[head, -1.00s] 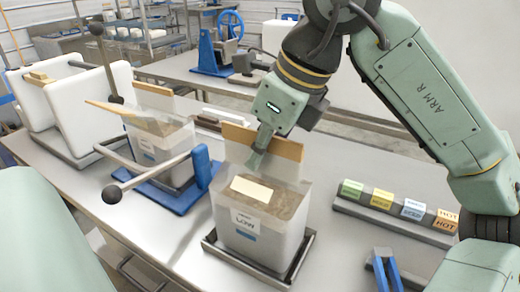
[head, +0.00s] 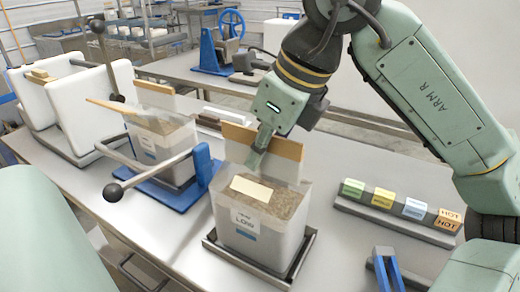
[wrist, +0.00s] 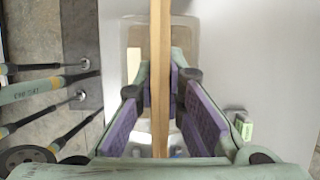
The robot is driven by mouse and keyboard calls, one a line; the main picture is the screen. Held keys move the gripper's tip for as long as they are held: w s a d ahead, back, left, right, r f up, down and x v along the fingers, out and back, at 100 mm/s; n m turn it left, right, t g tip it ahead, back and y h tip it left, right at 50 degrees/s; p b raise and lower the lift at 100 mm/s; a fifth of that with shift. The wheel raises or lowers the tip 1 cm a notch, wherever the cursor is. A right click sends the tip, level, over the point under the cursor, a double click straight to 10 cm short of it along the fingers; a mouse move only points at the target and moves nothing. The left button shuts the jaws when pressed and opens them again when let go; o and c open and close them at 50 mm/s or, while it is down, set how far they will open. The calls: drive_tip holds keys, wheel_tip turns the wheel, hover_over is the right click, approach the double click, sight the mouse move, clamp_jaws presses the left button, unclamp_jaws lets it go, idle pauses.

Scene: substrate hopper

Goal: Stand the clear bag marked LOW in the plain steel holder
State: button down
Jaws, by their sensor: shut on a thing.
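The clear bag marked LOW (head: 258,222) stands upright in the plain steel holder (head: 215,243), filled with brownish substrate and bearing a pale label on top. A wooden strip (head: 285,148) runs along the bag's top edge. My gripper (head: 258,150) is at the middle of this strip. In the wrist view, its purple-padded fingers (wrist: 153,112) are shut on the strip (wrist: 160,50). The bag's base is within the holder's low rim; whether it bears its full weight there is hard to tell.
Another clear bag (head: 165,135) stands in a blue holder (head: 175,197) with a ball-ended lever (head: 113,192) close by on the left. White blocks (head: 95,105) stand farther left. A rack of coloured tags (head: 397,208) and a blue tool (head: 385,270) lie right.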

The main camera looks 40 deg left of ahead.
drive_tip(key=shift+f+b, duration=0.35)
drive_tip(key=c, duration=1.9)
unclamp_jaws()
drive_tip(key=o, duration=0.3)
drive_tip(key=shift+f, duration=0.1)
drive_tip(key=v, duration=1.2)
drive_tip(key=shift+s, duration=0.1)
